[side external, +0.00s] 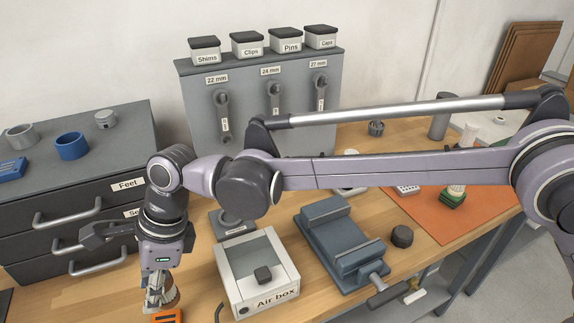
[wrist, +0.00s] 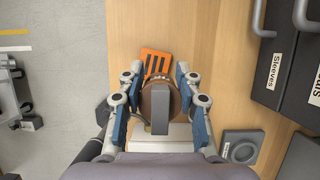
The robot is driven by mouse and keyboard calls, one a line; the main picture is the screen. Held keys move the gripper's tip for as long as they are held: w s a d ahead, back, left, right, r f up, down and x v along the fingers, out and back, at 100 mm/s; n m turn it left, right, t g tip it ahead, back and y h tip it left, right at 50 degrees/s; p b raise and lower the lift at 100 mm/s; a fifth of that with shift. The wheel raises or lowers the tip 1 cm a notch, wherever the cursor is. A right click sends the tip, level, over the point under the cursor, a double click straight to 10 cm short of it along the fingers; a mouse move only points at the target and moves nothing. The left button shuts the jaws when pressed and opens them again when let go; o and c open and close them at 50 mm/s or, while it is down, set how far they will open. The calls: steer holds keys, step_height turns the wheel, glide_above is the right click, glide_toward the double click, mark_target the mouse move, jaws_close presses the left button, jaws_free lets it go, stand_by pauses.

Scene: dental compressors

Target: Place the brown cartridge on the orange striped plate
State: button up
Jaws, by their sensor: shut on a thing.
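The brown cartridge (wrist: 147,103) is round, with a dark grey bar across its near face in the wrist view. My gripper (wrist: 160,88) is shut on it, with blue-padded fingers on its two sides. The orange striped plate (wrist: 151,60) has dark stripes and lies on the wooden bench just beyond the cartridge in the wrist view, partly hidden by it. In the side view the cartridge (side external: 170,292) hangs in my gripper (side external: 160,290), just above the plate (side external: 167,317), which the frame's bottom edge cuts off. I cannot tell whether they touch.
A white Air box (side external: 285,290) stands right of my gripper, with a grey round-topped block (side external: 232,222) behind it. A blue-grey vise (side external: 342,245) is farther right. The drawer cabinet (side external: 75,205) stands at left.

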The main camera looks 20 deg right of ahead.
steer(key=shift+s+a+f, duration=0.25)
steer(key=shift+a+f, duration=0.15)
steer(key=shift+a, duration=0.15)
steer(key=shift+s+a+f, duration=0.25)
steer(key=shift+a+f, duration=0.15)
steer(key=shift+a, duration=0.15)
steer(key=shift+f, duration=1.95)
steer(key=shift+f, duration=0.15)
steer(key=o, duration=1.1)
steer(key=shift+o, duration=0.2)
